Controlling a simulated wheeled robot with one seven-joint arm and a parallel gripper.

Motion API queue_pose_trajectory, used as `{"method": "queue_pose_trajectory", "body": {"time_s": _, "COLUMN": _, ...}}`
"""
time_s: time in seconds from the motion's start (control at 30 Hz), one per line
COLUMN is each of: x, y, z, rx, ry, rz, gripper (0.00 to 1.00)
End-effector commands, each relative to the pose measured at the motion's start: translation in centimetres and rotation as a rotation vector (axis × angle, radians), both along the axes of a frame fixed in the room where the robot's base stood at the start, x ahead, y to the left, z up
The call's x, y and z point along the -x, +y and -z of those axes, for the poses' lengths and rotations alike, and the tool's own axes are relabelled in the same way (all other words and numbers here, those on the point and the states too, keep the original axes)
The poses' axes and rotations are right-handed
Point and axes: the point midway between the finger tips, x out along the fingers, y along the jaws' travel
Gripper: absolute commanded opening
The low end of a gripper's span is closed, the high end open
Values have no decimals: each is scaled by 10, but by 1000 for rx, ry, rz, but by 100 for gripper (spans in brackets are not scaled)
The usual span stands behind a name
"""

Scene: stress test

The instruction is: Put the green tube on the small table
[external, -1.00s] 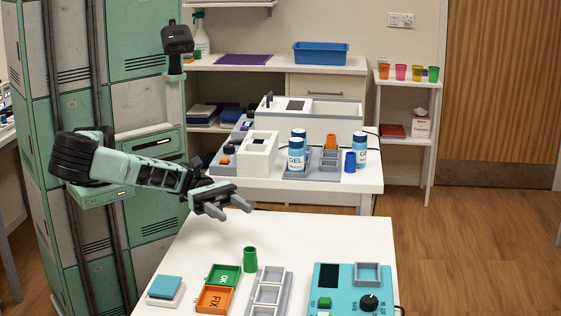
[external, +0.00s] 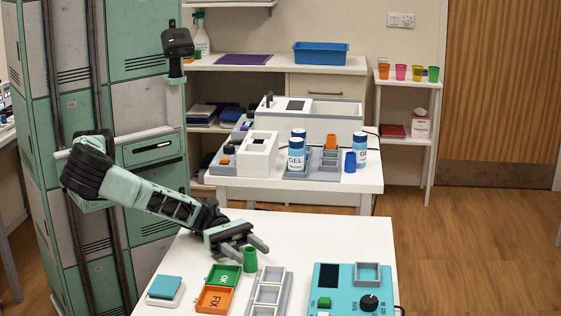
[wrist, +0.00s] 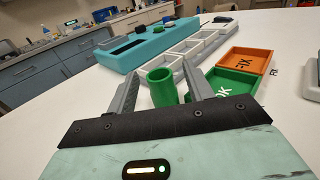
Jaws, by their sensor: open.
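The green tube (external: 250,259) stands upright on the near white table (external: 330,232), beside the green OK tray. In the wrist view the green tube (wrist: 162,86) shows its open top between my two fingers. My gripper (external: 256,249) is open, low over the table and right at the tube, with the fingers pointing toward it. In the wrist view my gripper (wrist: 160,88) has one finger on each side of the tube, apart from each other. Whether either finger touches the tube I cannot tell. Which table is the small one is not marked.
The green OK tray (external: 224,277) and orange FIX tray (external: 213,299) lie left of the tube. A grey-white rack (external: 268,290) and a teal device (external: 327,293) lie right. A second table (external: 372,183) with gel bottles stands behind. The near table's back is clear.

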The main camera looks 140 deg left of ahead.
Motion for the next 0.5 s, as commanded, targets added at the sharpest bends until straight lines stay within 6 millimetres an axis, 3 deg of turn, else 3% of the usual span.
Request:
{"method": "queue_pose_trajectory", "body": {"time_s": 0.33, "x": -9, "y": 0, "z": 0, "rx": 0, "ry": 0, "rz": -1, "gripper": 52}}
{"method": "queue_pose_trajectory", "body": {"time_s": 0.5, "x": -9, "y": 0, "z": 0, "rx": 0, "ry": 0, "rz": -1, "gripper": 6}}
